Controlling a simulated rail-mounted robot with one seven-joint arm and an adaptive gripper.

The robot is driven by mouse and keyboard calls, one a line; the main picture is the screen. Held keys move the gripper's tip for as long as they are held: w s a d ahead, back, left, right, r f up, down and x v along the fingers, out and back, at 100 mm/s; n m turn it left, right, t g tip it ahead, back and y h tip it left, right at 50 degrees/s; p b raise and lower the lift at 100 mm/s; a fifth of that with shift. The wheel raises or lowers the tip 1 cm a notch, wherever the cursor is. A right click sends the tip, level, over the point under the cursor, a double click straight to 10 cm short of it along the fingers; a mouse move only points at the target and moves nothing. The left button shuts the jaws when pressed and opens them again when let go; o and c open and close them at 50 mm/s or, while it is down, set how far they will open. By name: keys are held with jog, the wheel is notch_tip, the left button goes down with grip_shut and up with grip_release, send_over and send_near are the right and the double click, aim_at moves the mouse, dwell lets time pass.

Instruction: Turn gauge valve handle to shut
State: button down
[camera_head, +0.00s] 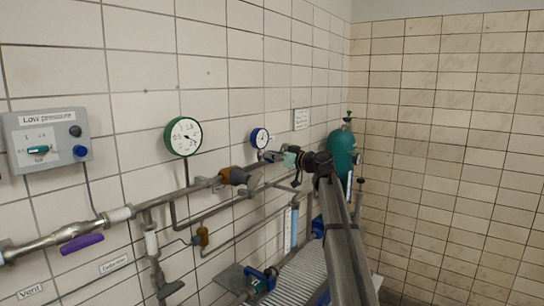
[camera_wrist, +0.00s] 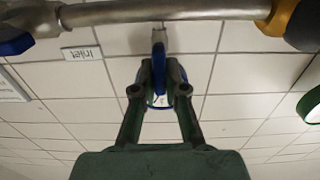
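The small gauge (camera_head: 259,138) has a blue rim and a white face and is mounted on the tiled wall. In the wrist view, which looks upside down, this gauge (camera_wrist: 160,101) shows behind my fingers. A blue gauge valve handle (camera_wrist: 158,43) shows upright between my fingertips, just below a grey pipe. In the head view, my gripper (camera_head: 270,156) is just below the gauge, and the handle is hidden there.
A larger green-rimmed gauge (camera_head: 183,136) is to the left. A grey pipe (camera_head: 180,196) with a brown and dark fitting (camera_head: 233,176) runs along the wall. A purple handle (camera_head: 82,243) and a low-pressure box (camera_head: 46,141) are further left. A green cylinder (camera_head: 341,150) stands behind my arm.

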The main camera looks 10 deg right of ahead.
jog(key=shift+m+b, duration=0.3)
jog(key=shift+b, duration=0.05)
jog(key=shift+w+d+f+m+b, duration=0.1)
jog(key=shift+f+m+b, duration=0.05)
jog(key=shift+m+b, duration=0.75)
jog(key=m+b, duration=0.1)
jog(key=m, duration=0.1)
jog(key=shift+w+m, duration=0.1)
jog(key=shift+m, duration=0.2)
jog(key=shift+w+d+f+m, duration=0.1)
jog(key=shift+m, duration=2.1)
jog(key=shift+w+d+f+m, duration=0.1)
jog(key=shift+f+m, duration=0.05)
jog(key=shift+m, duration=2.05)
jog(key=shift+d+f+m, duration=0.1)
jog(key=shift+m, duration=2.1)
